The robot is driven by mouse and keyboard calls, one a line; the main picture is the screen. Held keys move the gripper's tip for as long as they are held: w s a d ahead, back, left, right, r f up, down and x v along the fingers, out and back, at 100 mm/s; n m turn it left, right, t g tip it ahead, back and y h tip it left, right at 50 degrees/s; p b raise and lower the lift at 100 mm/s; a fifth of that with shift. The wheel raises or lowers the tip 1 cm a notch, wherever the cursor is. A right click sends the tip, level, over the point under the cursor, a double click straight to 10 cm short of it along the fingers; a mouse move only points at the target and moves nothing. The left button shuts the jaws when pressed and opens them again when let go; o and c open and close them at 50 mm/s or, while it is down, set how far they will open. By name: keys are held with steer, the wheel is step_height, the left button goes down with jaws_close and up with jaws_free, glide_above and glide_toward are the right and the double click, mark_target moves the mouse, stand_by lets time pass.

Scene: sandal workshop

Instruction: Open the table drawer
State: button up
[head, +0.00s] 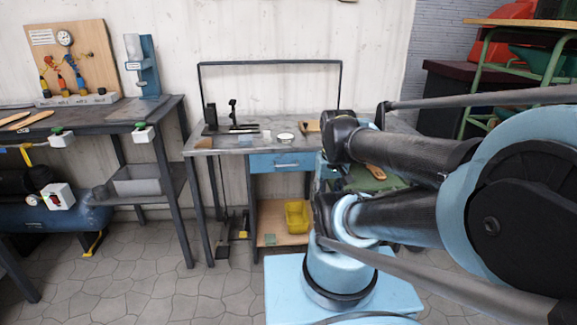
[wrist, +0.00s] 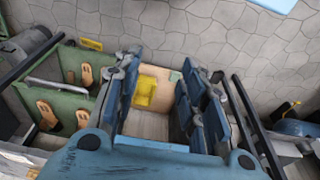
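The work table (head: 225,145) stands against the back wall with a grey top. Its blue drawer (head: 262,166) sits under the top and looks closed, with a pale bar handle (head: 287,165) on its front. My gripper (wrist: 165,92) shows in the wrist view with its two blue finger sets wide apart and nothing held between them. It looks down over the wooden lower shelf and a yellow bin (wrist: 146,92). In the head view my arm covers the area right of the drawer, and the gripper is not clearly visible.
The yellow bin also shows on the lower shelf in the head view (head: 297,216). A green crate (wrist: 22,92) holding several wooden soles stands to the right of the table in the head view. A dark bench (head: 170,110) stands left. The tiled floor before the table has free room.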

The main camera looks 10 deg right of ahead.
steer(key=shift+s+r+n, duration=0.15)
steer(key=shift+r+n, duration=0.15)
steer(key=shift+r, duration=0.45)
steer(key=shift+c, duration=1.3)
step_height(320, 180, up, 8)
steer(key=n, duration=1.7)
glide_above(287, 165)
steer(key=s, duration=0.3)
steer(key=w+f, duration=0.1)
steer(key=f, duration=0.4)
steer(key=w+f, duration=0.1)
steer(key=f, duration=0.5)
steer(key=w+f, duration=0.1)
steer(key=f, duration=0.4)
steer(key=shift+f, duration=0.15)
steer(key=shift+c, duration=0.5)
jaws_close()
